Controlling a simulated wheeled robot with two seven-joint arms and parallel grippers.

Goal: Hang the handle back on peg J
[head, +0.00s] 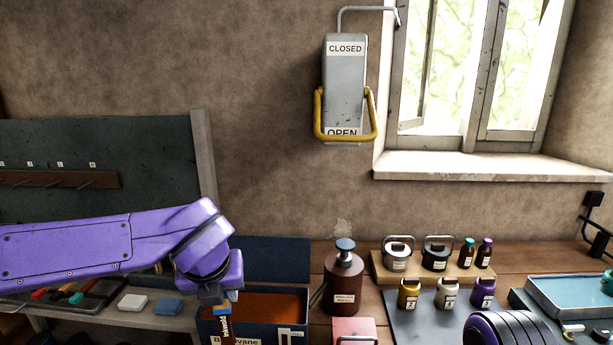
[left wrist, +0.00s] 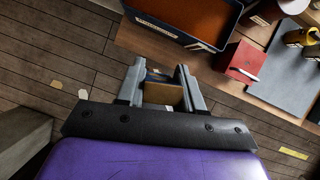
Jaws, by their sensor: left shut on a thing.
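My left gripper (head: 221,303) hangs over the front of the blue bin, pointing down. In the left wrist view the gripper (left wrist: 160,80) is shut on a small handle (left wrist: 163,95) with a tan face and a blue part beyond it. The peg rail (head: 60,180) is on the dark board at the far left, with several pegs under small labels too small to read. My right gripper is out of view.
The blue bin (head: 255,335) with a rust-brown inside stands below. A brown pump bottle (head: 344,283) and a red box (head: 353,332) stand to its right. Small jars and bottles crowd the bench further right. The wall before the peg rail looks clear.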

